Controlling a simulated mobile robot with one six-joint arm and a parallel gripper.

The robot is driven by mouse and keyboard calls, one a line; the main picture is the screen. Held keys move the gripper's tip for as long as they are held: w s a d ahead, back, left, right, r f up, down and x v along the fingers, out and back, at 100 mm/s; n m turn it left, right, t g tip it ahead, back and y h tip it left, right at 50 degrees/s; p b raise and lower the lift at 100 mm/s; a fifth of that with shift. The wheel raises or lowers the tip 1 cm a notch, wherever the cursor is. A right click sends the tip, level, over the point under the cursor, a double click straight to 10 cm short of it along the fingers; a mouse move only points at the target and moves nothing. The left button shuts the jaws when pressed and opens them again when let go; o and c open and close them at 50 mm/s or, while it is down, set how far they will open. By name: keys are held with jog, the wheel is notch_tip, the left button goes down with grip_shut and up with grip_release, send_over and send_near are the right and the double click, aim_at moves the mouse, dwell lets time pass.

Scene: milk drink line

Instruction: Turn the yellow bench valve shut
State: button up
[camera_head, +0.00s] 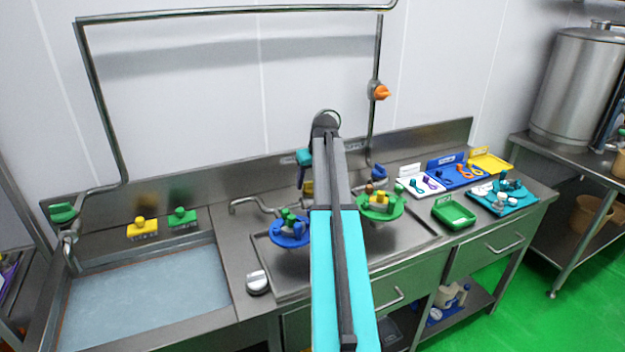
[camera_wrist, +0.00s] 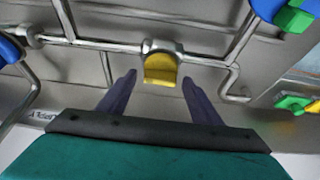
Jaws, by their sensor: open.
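The yellow bench valve (camera_wrist: 161,70) sits on a metal pipe in the wrist view, its handle a short, broad yellow paddle. My gripper (camera_wrist: 158,80) is open, with one dark finger on each side of the yellow handle and a visible gap on both sides. No contact shows, and how far the fingertips stand from the handle in depth is hard to tell. In the head view the yellow valve (camera_head: 308,187) is a small patch beside my arm, which partly covers it. My fingers cannot be made out in that view.
A blue valve (camera_head: 378,173) stands right of my arm. A blue dish (camera_head: 291,236) and a green dish (camera_head: 381,212) holding small parts flank the arm. An orange valve (camera_head: 380,92) is on the upright pipe. A water-filled sink (camera_head: 150,290) lies left. Trays crowd the right bench.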

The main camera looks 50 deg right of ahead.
jog(key=shift+c, duration=0.3)
jog(key=shift+d, duration=0.1)
jog(key=c, duration=1)
jog(key=shift+m, duration=0.5)
jog(key=m, duration=0.1)
jog(key=m+h, duration=0.1)
jog(key=m, duration=0.1)
jog(key=shift+w+a+g+p, duration=0.1)
jog(key=shift+a+g+p, duration=0.1)
jog(key=shift+g+p, duration=0.1)
jog(key=m, duration=0.2)
jog(key=m+g+h, duration=0.1)
jog(key=m, duration=0.1)
jog(key=shift+w+r+m+g+h, duration=0.1)
jog(key=shift+w+m+g+h, duration=0.1)
jog(key=shift+m+g+h, duration=0.15)
jog(key=m+g, duration=0.1)
jog(key=m, duration=0.4)
jog(key=shift+w+g, duration=0.15)
jog(key=shift+g, duration=0.2)
jog(key=shift+m+g+b, duration=0.55)
jog(key=shift+m+g, duration=0.35)
jog(key=shift+m, duration=1.25)
